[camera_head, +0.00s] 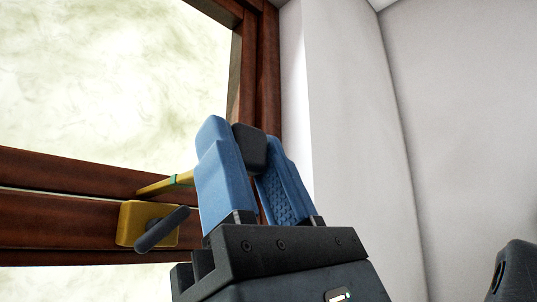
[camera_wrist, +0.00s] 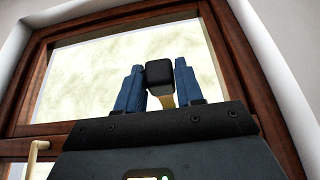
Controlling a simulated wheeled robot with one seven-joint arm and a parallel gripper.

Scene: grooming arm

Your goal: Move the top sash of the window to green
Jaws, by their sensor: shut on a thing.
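The window's top sash (camera_head: 250,75) has a brown wooden frame around a pale, cloudy pane. It also shows in the wrist view (camera_wrist: 118,37). My gripper (camera_head: 243,150) has blue fingers shut on a black block (camera_head: 250,150), which also shows in the wrist view (camera_wrist: 160,73). A yellowish stem (camera_wrist: 166,101) shows below the block there. In the head view a yellow rod (camera_head: 155,187) with a narrow green band (camera_head: 174,180) runs from the sash's lower rail to behind my left finger. Its far end is hidden, so I cannot tell whether it joins the block.
A yellow fitting (camera_head: 130,222) with a dark lever (camera_head: 161,229) sits on the rail below the rod, just left of my gripper. A lower pane (camera_head: 95,284) shows beneath. A white wall (camera_head: 350,100) stands close on the right.

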